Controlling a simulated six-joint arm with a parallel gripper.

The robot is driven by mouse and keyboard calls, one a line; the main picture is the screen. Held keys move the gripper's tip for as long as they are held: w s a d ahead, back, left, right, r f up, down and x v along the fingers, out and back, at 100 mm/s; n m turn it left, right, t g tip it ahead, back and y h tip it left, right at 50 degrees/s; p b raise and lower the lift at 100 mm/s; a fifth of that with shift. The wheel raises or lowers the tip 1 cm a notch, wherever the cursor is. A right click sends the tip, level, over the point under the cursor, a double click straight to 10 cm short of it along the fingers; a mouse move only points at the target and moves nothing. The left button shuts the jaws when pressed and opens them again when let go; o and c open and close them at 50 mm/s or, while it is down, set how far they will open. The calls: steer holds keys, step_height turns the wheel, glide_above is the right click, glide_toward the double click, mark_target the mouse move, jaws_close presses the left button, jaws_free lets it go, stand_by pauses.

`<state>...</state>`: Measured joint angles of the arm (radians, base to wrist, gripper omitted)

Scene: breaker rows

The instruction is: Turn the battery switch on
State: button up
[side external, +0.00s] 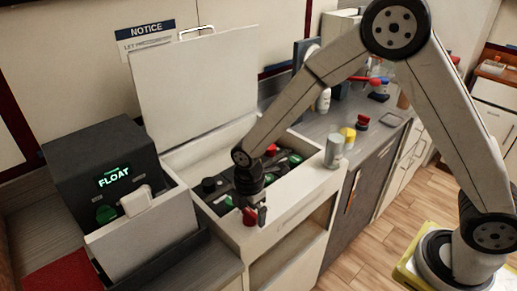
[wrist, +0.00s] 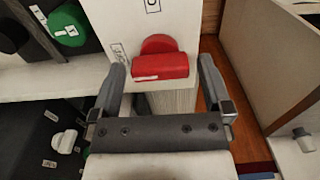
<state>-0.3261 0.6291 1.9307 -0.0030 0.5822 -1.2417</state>
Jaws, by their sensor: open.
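A red rotary switch (wrist: 160,62) with a raised bar handle sits on a white panel in the wrist view, its bar lying nearly level across the picture. A label with a round mark is above it. In the side external view the red switch (side external: 249,217) is at the panel's front edge, partly hidden by my gripper (side external: 257,214). In the wrist view my gripper (wrist: 161,78) is open and empty, one finger on each side of the switch in the picture. I cannot tell whether the fingers touch it. No readable label names the battery switch.
A dark box (side external: 80,165) with a green "FLOAT" display stands at the left. The raised white lid (side external: 195,95) stands behind the panel of several black, green and red knobs. A grey can (side external: 334,152) and a yellow-topped can (side external: 348,137) stand right of the panel.

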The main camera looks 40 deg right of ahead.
steer(key=c, duration=1.1)
steer(key=shift+m, duration=0.3)
steer(key=m, duration=0.3)
steer(key=shift+m, duration=0.4)
steer(key=m, duration=0.4)
steer(key=shift+m, duration=0.3)
steer(key=m, duration=0.4)
steer(key=shift+m, duration=2.5)
